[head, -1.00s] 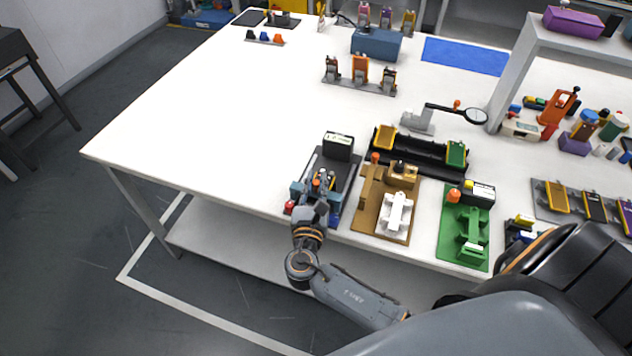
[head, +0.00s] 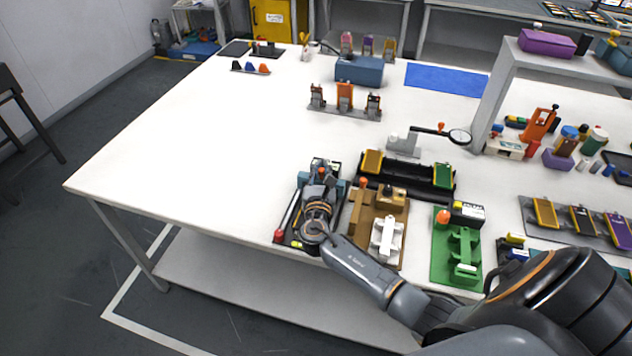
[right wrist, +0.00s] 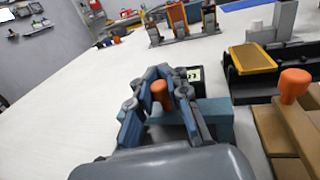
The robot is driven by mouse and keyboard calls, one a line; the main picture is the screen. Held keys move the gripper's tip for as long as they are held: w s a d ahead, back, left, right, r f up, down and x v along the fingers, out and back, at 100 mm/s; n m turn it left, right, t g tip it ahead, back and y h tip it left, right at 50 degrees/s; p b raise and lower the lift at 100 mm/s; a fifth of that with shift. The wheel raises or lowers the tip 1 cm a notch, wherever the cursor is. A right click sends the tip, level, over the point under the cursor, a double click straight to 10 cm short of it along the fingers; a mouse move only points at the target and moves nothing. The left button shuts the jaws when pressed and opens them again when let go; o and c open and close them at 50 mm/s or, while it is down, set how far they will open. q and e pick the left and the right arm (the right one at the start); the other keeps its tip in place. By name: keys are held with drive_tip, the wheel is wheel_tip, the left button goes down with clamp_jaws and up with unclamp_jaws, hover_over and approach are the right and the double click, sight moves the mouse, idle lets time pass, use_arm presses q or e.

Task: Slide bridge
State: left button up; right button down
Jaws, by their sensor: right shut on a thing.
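A dark slide fixture (head: 291,222) lies near the front edge of the white table. A teal bridge spans it toward its far end and shows in the right wrist view (right wrist: 217,118). An orange knob (right wrist: 158,92) stands up at the bridge. My right gripper (right wrist: 161,84) is shut on this knob, with a finger on each side of it. In the head view my right gripper (head: 321,176) and wrist cover much of the fixture and bridge. A red knob (head: 278,236) sits at the fixture's near left corner. My left gripper is not in view.
A tan fixture (head: 361,228) with a white part stands close on the right, and a green fixture (head: 441,255) beyond it. A black tray (head: 408,186) with yellow and green pieces lies behind them. The table (head: 190,165) is clear to the left.

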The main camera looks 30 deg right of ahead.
drive_tip(key=shift+w+d, duration=0.15)
drive_tip(key=shift+d, duration=0.2)
drive_tip(key=c, duration=1.3)
unclamp_jaws()
drive_tip(key=shift+a, duration=0.15)
drive_tip(key=v, duration=1.2)
